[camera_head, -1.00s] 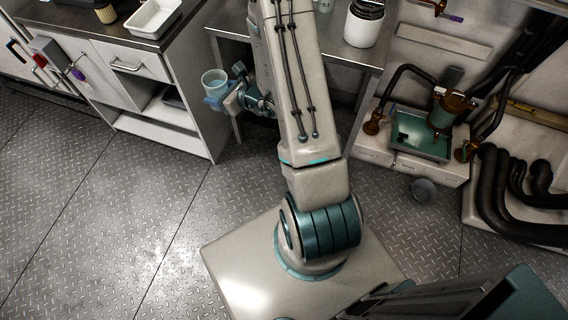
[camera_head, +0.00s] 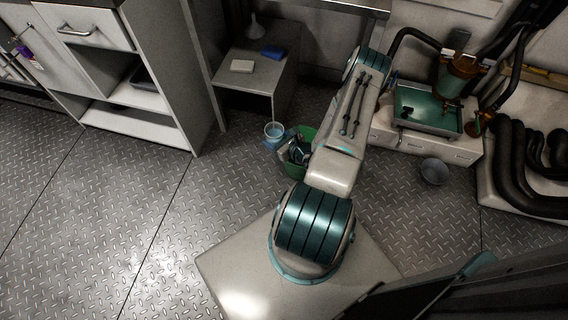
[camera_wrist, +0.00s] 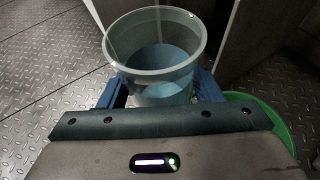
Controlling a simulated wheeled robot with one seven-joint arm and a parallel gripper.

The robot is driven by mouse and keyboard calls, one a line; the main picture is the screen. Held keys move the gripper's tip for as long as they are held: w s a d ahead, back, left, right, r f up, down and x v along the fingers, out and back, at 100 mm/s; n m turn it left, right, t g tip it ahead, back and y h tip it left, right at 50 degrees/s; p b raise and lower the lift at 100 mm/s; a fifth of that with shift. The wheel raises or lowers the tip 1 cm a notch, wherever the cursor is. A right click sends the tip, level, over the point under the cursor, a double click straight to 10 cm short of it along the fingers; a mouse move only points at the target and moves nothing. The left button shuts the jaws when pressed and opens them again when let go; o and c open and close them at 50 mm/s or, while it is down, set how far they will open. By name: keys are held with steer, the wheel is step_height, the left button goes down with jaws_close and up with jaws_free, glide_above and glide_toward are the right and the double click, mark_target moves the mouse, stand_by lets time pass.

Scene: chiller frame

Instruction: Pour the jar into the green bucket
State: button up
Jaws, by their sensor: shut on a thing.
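The jar (camera_head: 273,131) is a clear cup-like vessel with pale blue contents. It is upright in the head view. My gripper (camera_head: 283,146) is shut on it, and in the wrist view the jar (camera_wrist: 155,50) sits between the blue fingers of my gripper (camera_wrist: 160,92). The blue contents lie low inside it. The green bucket (camera_head: 308,133) stands on the floor just right of the jar, partly hidden by my wrist and arm. In the wrist view, part of the green bucket's rim (camera_wrist: 268,108) shows at lower right, behind my gripper body.
A low grey table (camera_head: 230,75) behind holds a white block (camera_head: 242,66), a blue item (camera_head: 272,54) and a funnel (camera_head: 255,30). A white cabinet (camera_head: 140,100) stands left. A grey bucket (camera_head: 434,171) is on the floor at right. The floor at left is clear.

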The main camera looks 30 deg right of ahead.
step_height(320, 180, down, 10)
steer(key=s+d+m+h+b, duration=0.1)
steer(key=s+b, duration=0.2)
steer(key=shift+d+r+h, duration=0.15)
steer(key=shift+d+h, duration=0.15)
steer(key=shift+d, duration=0.05)
steer(key=shift+w+d+r+m+g+y+b, duration=0.1)
steer(key=shift+d+r+m+g+y+b, duration=0.1)
steer(key=shift+d+m+y+b, duration=0.6)
steer(key=shift+w+d+r+m+g+y+b, duration=0.2)
steer(key=shift+m+y+b, duration=0.35)
steer(key=shift+m, duration=0.55)
steer(key=shift+s, duration=0.1)
steer(key=shift+f, duration=0.1)
